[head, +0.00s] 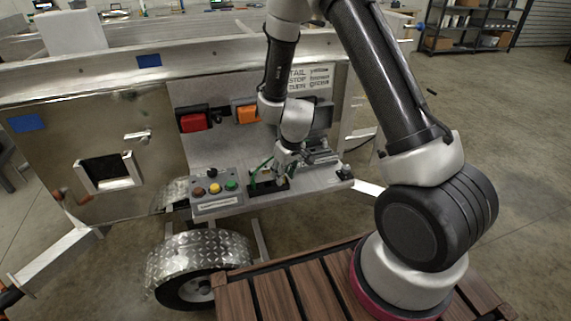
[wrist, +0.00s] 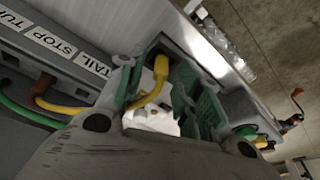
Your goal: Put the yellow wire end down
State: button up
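The yellow wire end (wrist: 161,68) shows in the wrist view between the two fingers of my gripper (wrist: 163,82). Its yellow wire (wrist: 62,107) runs off to the left, partly hidden behind a finger. The fingers have green parts and stand apart with a gap between them. I cannot tell whether both touch the wire end. In the head view my gripper (head: 285,170) points down, low over the grey shelf on the trailer, close to its surface. The wire end is too small to make out there.
A control box (head: 215,190) with coloured buttons stands left of my gripper. A labelled strip (wrist: 60,42) with wire sockets and a green wire (wrist: 25,112) is at the left in the wrist view. Red (head: 194,121) and orange (head: 246,112) lamps are on the panel behind.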

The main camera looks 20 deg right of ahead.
jog(key=s+d+r+m, duration=0.1)
jog(key=s+d+r, duration=0.2)
jog(key=r, duration=0.8)
jog(key=s+d+r, duration=0.2)
jog(key=s+r, duration=0.1)
jog(key=r, duration=0.8)
jog(key=s+d+r+m, duration=0.1)
jog(key=s+d+r, duration=0.2)
jog(key=s, duration=0.3)
jog(key=s+d+r+m+t, duration=0.1)
jog(key=s+d+r, duration=0.2)
jog(key=s+r, duration=0.3)
jog(key=s+d+r+m+h, duration=0.1)
jog(key=s+d+r, duration=0.2)
jog(key=s, duration=0.5)
jog(key=shift+s+d+r+m+t, duration=0.15)
jog(key=shift+d+r+m+t, duration=0.2)
jog(key=shift+r, duration=0.4)
jog(key=shift+o, duration=0.2)
